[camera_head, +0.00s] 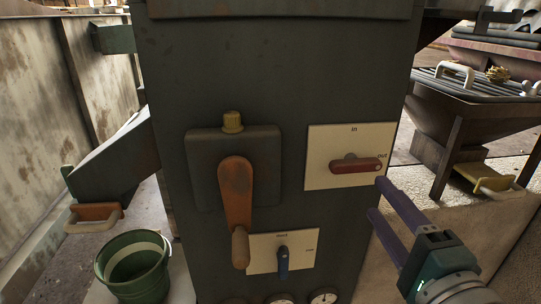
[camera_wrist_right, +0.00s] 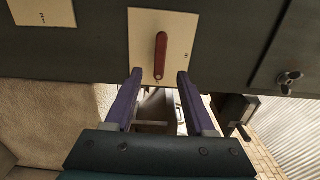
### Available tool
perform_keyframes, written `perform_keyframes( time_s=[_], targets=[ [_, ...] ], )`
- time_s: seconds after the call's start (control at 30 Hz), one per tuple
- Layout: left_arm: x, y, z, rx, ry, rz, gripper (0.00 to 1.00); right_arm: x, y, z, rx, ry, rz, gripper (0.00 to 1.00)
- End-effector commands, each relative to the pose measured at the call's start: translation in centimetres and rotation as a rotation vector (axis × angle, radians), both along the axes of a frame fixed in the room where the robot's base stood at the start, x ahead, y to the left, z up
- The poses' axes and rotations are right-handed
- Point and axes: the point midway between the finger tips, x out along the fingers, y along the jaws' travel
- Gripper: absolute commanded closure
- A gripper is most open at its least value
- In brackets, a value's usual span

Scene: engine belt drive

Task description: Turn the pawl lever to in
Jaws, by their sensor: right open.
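The red lever (camera_head: 356,165) is mounted on a cream plate (camera_head: 320,145) on the dark cabinet front. The plate reads "In" at the top and "Out" at the right, and the lever lies nearly level, its free end toward "Out". My right gripper (camera_head: 376,197) is open and empty, its purple fingers just right of and below the lever's end. In the right wrist view, the red lever (camera_wrist_right: 161,55) shows between and beyond the two open fingertips (camera_wrist_right: 160,75), apart from both. My left gripper is not in view.
A large orange crank handle (camera_head: 236,190) hangs left of the plate. A small blue lever (camera_head: 283,260) sits on a lower plate, above several gauges. A green bucket (camera_head: 133,268) stands at lower left. A hopper (camera_head: 465,108) stands at right.

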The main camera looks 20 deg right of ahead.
Motion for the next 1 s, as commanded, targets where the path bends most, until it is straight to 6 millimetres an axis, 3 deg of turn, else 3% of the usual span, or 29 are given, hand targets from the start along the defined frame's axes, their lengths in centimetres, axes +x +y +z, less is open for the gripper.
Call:
perform_keyframes(
  time_s=[0.2, 0.4, 0.83, 1.0],
  targets=[
    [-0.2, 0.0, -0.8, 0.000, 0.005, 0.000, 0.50, 4.2, -1.0, 0.1, -0.002, -0.004, 0.001, 0.45],
    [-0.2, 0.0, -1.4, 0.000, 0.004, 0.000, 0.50, 7.2, -1.7, 0.0, -0.003, 0.000, 0.001, 0.45],
    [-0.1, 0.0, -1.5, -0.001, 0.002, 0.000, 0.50, 8.3, -2.0, 0.1, -0.003, 0.003, 0.002, 0.45],
    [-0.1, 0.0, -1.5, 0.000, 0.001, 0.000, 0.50, 8.3, -2.0, 0.1, -0.004, 0.002, 0.002, 0.64]
  ],
)
